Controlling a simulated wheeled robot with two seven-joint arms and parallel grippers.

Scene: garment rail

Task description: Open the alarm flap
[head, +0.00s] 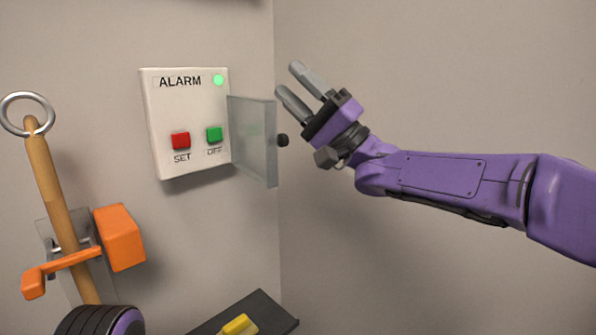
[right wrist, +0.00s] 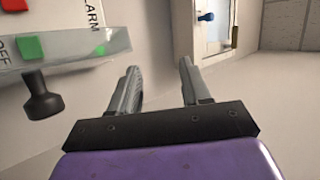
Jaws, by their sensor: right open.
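The alarm box (head: 160,135) is a white panel on the wall, with a red SET button (head: 181,140), a green OFF button (head: 214,134) and a lit green lamp (head: 219,80). Its clear flap (head: 256,150) stands swung out from the box's right side, with both buttons uncovered. A dark knob (head: 282,140) sits on the flap's outer edge. My right gripper (head: 286,78) is open and empty, above and to the right of the knob, apart from it. In the right wrist view the knob (right wrist: 41,96) is left of the fingers (right wrist: 159,80). My left gripper is not in view.
A wooden pole (head: 50,185) with a metal ring (head: 27,114) is at the left, beside an orange block-shaped part (head: 119,238). A dark shelf (head: 268,308) with a yellow object (head: 240,325) is low in the middle. The wall right of the flap is bare.

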